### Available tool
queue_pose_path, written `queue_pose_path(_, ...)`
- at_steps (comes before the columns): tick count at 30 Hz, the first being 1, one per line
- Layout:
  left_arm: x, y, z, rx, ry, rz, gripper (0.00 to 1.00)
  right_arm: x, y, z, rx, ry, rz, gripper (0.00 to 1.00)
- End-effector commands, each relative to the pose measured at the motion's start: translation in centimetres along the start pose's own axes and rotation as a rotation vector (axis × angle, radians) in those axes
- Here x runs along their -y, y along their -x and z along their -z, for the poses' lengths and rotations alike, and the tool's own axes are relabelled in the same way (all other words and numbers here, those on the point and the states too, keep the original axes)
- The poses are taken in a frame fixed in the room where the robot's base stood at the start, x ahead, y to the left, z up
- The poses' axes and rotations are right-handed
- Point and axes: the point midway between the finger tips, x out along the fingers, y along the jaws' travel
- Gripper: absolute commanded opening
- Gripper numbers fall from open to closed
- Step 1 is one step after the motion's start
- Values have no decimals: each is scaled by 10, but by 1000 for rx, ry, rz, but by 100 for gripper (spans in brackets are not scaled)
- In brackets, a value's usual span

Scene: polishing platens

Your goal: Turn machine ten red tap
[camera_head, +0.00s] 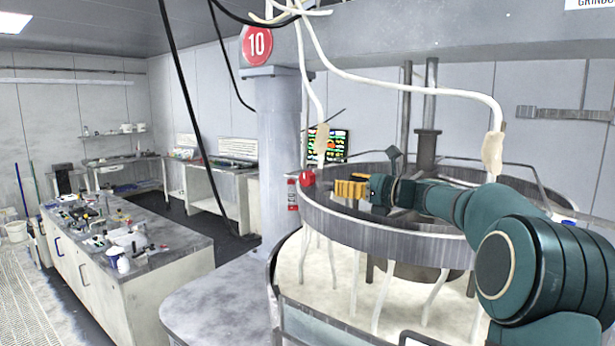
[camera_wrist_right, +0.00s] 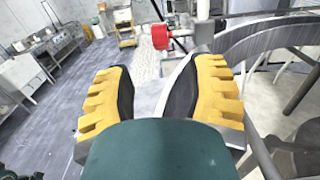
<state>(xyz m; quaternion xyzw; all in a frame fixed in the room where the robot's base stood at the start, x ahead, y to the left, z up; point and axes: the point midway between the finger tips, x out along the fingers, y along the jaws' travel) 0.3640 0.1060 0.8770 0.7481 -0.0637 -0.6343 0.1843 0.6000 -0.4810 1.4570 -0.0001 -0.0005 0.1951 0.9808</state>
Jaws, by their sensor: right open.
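The red tap (camera_head: 307,178) sits on the outer left side of the round metal rim of machine ten, below the red "10" sign (camera_head: 257,45). My right gripper (camera_head: 350,188) has yellow fingers and is just right of the tap in the head view. My left gripper is not in view.
The machine's metal rim (camera_head: 390,238) curves under my right arm. White hoses (camera_head: 400,87) hang above it. A grey column (camera_head: 280,150) stands behind the tap. A cluttered workbench (camera_head: 150,255) is at the left, with open floor beyond it.

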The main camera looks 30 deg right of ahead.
Motion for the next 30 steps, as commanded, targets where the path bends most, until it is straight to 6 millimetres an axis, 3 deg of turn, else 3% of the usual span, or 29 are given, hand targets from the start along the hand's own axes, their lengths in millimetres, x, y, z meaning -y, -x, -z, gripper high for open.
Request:
queue_pose_path(15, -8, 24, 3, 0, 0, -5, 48, -1, -97, -1, -1, 0, -2, 55)
queue_pose_path(21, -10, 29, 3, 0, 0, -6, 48, 0, -115, -1, 0, 0, 0, 55)
queue_pose_path(30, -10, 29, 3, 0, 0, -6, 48, 0, -119, 0, 0, -1, 1, 55)
